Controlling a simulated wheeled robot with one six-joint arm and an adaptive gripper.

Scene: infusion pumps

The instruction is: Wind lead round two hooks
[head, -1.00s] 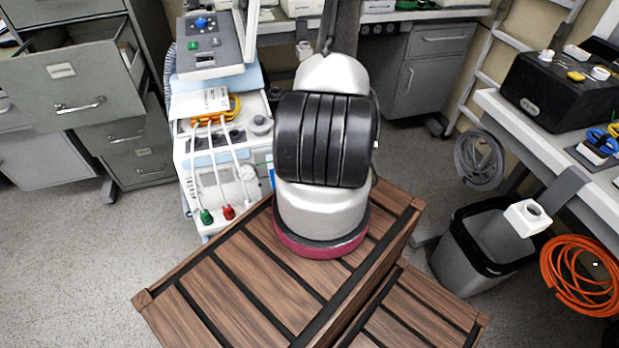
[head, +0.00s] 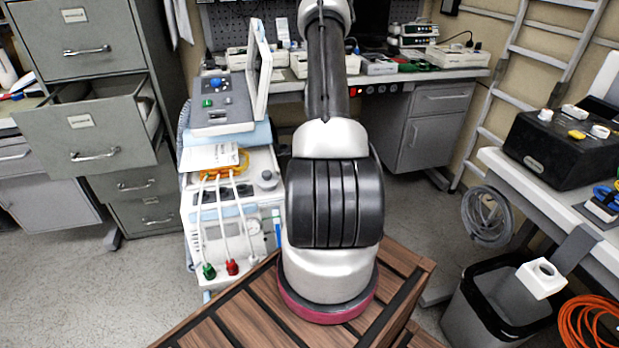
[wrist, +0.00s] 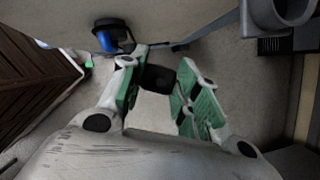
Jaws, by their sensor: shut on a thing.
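My gripper (wrist: 160,80) shows in the wrist view, its two green-padded fingers closed on a small black block-like piece (wrist: 158,78). I cannot tell if this piece is the end of the lead. In the head view the gripper is out of sight; my arm reaches away toward the back bench. A grey coiled cable (head: 487,217) hangs below the right bench's edge. An orange coil (head: 592,324) is at the lower right. Three white leads (head: 229,220) hang down the front of the cart. I cannot make out the two hooks for certain.
The white cart (head: 245,235) stands left of my arm. An open drawer (head: 95,140) juts out at left. A bin (head: 490,310) and a white holed block (head: 541,278) on a bracket are at right. The back bench (head: 440,76) carries several devices. Grey floor is open at left.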

